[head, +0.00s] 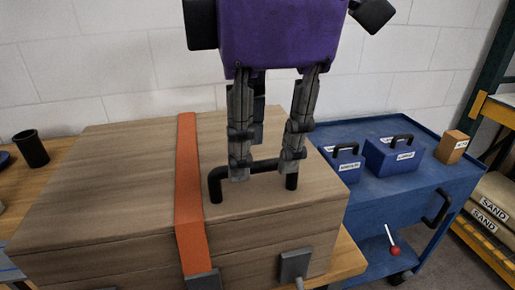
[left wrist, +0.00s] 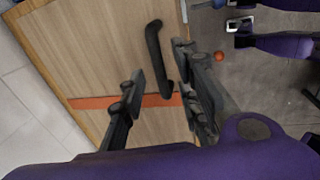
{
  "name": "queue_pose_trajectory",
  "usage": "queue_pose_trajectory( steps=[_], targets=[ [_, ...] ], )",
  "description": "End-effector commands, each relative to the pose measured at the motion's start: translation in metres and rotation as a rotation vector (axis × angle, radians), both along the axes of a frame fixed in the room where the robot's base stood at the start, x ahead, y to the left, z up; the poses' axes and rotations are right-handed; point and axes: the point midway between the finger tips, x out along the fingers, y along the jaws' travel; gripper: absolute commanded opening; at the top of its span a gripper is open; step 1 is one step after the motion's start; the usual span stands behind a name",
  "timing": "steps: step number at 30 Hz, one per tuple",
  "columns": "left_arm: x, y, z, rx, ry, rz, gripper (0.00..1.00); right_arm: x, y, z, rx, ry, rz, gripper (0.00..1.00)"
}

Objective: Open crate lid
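The wooden crate (head: 110,190) stands on a table with its lid shut. A black bar handle (head: 216,186) rises from the lid; it also shows in the left wrist view (left wrist: 155,50). An orange strap (head: 188,170) runs across the lid beside the handle, down to a grey buckle (head: 203,281) at the front. A grey latch plate (head: 294,265) sits on the front face. My left gripper (head: 265,168) is over the lid at the handle, fingers apart. In the left wrist view its fingers (left wrist: 160,88) are spread with the handle between them. My right gripper is not seen.
A blue cart (head: 385,200) with blue labelled boxes (head: 394,154) and a small brown box (head: 452,147) stands right of the crate. A black cup (head: 32,148) is on the left. Sand bags (head: 490,208) lie on a rack at far right. A wall is behind.

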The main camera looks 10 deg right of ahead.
Motion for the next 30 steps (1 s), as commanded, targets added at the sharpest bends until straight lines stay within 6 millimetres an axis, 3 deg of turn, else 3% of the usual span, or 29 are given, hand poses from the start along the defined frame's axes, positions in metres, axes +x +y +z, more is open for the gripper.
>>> queue_pose_trajectory(
  steps=[6, 14, 22, 30],
  targets=[
    [0.004, 0.001, -0.02, 0.0, 0.0, 0.001, 0.3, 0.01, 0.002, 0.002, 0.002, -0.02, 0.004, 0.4],
    [0.005, 0.0, -0.022, 0.0, 0.0, 0.001, 0.3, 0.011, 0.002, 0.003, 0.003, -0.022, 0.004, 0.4],
    [0.005, 0.0, -0.022, -0.001, -0.001, 0.001, 0.0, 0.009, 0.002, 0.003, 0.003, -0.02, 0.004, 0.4],
    [0.005, 0.0, -0.021, -0.001, -0.001, 0.001, 0.0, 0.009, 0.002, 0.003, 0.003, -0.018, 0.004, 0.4]
  ],
)
